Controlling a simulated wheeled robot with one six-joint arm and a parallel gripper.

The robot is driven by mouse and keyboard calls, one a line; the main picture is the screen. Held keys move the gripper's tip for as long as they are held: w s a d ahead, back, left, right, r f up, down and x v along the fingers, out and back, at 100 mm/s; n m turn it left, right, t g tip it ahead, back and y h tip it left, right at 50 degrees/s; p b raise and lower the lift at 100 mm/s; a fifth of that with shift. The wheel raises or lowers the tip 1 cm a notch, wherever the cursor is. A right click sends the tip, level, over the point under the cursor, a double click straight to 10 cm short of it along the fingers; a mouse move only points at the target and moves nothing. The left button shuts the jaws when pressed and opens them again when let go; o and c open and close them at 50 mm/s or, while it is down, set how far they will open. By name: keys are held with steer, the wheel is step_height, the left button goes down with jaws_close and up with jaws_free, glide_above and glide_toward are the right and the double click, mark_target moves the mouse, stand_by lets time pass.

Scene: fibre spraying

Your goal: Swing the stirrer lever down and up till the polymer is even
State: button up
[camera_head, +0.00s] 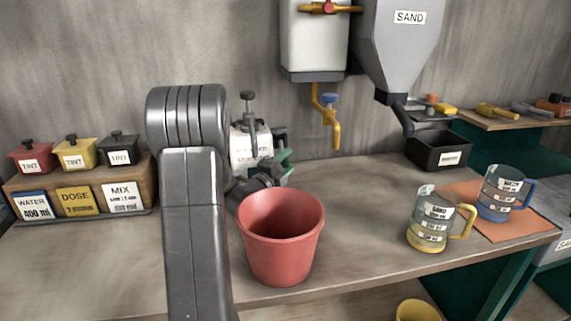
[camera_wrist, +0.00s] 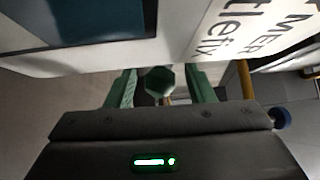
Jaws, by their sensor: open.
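The white polymer container (camera_head: 243,148) stands on the bench near the wall, partly hidden by my arm; a dark knob on a post (camera_head: 247,96) rises above it. My gripper (camera_head: 286,160) is at its right side, with green fingers showing in part. In the wrist view the container's lettered white side (camera_wrist: 225,40) fills the top. There a dark green faceted knob (camera_wrist: 160,79), seemingly the stirrer lever's end, sits between my open fingers, with gaps on both sides. The rest of the lever and the polymer inside are hidden.
A red bucket (camera_head: 280,240) stands close in front of my gripper. Tint pots on a labelled wooden block (camera_head: 140,170) are at left. Yellow-handled (camera_head: 430,225) and blue-handled jugs (camera_head: 497,195) stand at right. A black bin (camera_head: 437,152) sits under the sand hopper (camera_head: 398,45). The right-centre bench is clear.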

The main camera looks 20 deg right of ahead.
jaws_close()
steer(key=shift+s+r+n+y+p, duration=0.2)
steer(key=shift+r+n+y+p, duration=0.15)
steer(key=shift+r+p, duration=0.7)
steer(key=shift+s+f+n+g, duration=0.1)
steer(key=shift+f+n+g, duration=0.15)
steer(key=shift+g, duration=0.05)
steer(key=shift+s+a+r+b, duration=0.1)
steer(key=shift+s+r+b, duration=0.1)
steer(key=shift+r+b, duration=0.6)
steer(key=shift+r, duration=0.15)
jaws_free()
